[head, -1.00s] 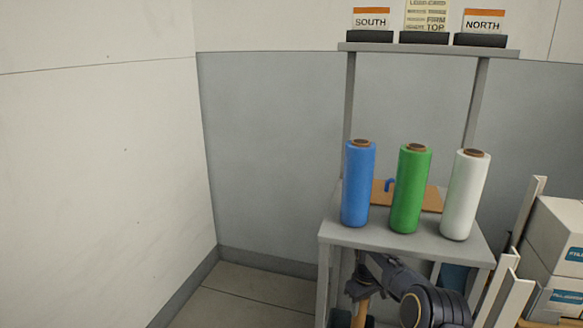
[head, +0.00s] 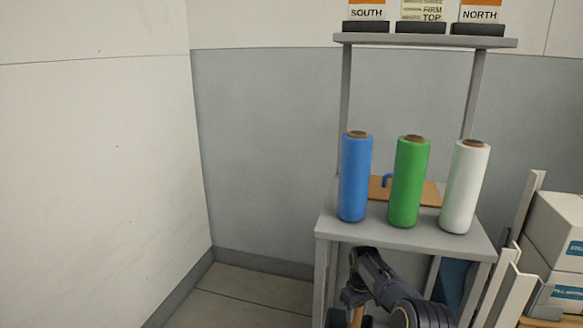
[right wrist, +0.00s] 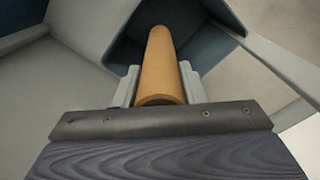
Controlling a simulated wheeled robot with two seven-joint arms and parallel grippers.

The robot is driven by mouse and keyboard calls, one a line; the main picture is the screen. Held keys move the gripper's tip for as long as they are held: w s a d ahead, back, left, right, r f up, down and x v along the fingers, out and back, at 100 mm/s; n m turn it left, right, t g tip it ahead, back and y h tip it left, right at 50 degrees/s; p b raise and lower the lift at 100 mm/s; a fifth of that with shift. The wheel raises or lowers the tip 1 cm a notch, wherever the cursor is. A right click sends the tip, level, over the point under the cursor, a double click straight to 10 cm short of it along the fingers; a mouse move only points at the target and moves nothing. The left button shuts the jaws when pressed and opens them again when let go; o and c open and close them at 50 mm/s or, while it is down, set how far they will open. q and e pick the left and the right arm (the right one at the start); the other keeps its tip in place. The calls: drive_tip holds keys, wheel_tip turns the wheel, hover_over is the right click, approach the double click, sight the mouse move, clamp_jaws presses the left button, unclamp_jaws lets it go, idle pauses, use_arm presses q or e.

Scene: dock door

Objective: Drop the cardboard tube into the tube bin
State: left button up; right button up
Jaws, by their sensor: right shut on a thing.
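The cardboard tube (right wrist: 160,65) is brown and lies between the fingers of my right gripper (right wrist: 160,88) in the right wrist view. The gripper is shut on it, and the tube points away from the palm. Its far end lies over the dark inside of a blue-walled container (right wrist: 206,32), which looks like the tube bin. I cannot tell how deep the tube's end is. In the head view my right gripper (head: 353,298) hangs below the tabletop, with a bit of the tube (head: 357,318) at the lower picture edge. My left gripper is not in view.
A grey table (head: 400,238) carries a blue roll (head: 355,178), a green roll (head: 409,182) and a white roll (head: 465,188), with a brown clipboard (head: 432,193) behind. White boxes (head: 560,225) stand at right. A blue panel (head: 455,280) shows under the table. The floor at left is clear.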

drive_tip(key=o, duration=1.3)
